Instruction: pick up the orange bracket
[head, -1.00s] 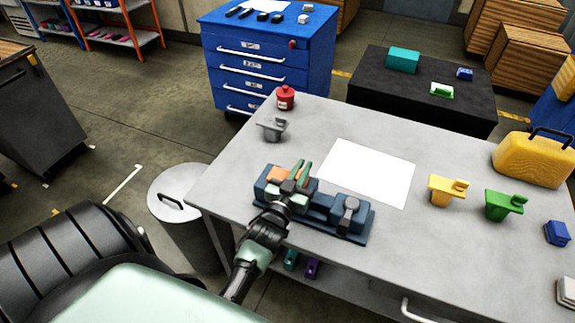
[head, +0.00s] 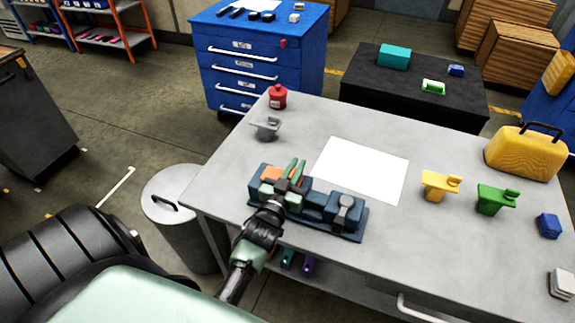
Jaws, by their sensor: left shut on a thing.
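The orange bracket (head: 271,174) shows as a small orange patch at the left end of a dark blue jig (head: 322,225) on the grey table. My left gripper (head: 294,171), with green fingers, reaches over the jig from the front and is shut on the bracket. The gripper hides much of the bracket, so I cannot tell whether it still touches the jig. My right gripper is not in view.
A white sheet (head: 362,169) lies behind the jig. A grey bracket (head: 267,128) and red canister (head: 278,97) stand at the back left. Yellow (head: 436,186) and green (head: 492,199) brackets and a yellow case (head: 523,154) are at the right. A bin (head: 178,205) stands left.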

